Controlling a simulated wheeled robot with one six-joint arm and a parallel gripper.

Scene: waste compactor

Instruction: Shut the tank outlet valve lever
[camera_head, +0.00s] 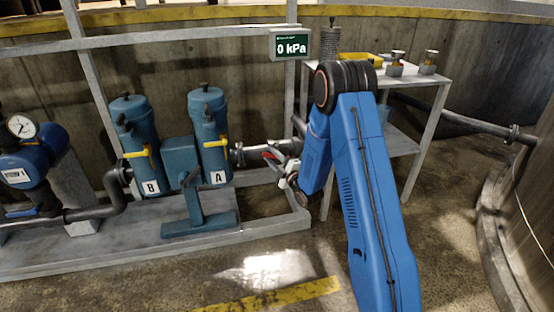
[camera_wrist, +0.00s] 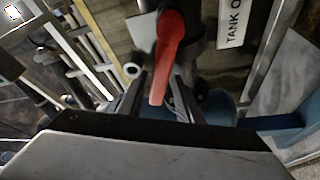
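The red valve lever (camera_wrist: 170,50) shows large in the wrist view, joined at its upper end to a dark pipe fitting. Its free end points down toward my gripper (camera_wrist: 158,98). The two dark fingers stand either side of the lever tip, with a visible gap on the right, so my gripper looks open around it. Contact is hard to tell. A white label reading "TANK O", cut off at the edge (camera_wrist: 235,20), is right of the lever. In the head view, my gripper (camera_head: 279,166) is at the pipe right of filter A, and a bit of red shows there.
Blue filters B (camera_head: 137,140) and A (camera_head: 208,130) with yellow handles stand left of my arm. A display (camera_head: 291,45) reads 0 kPa. A white side table (camera_head: 430,79) with small parts stands behind my arm. Grey rails border the skid; open floor lies in front.

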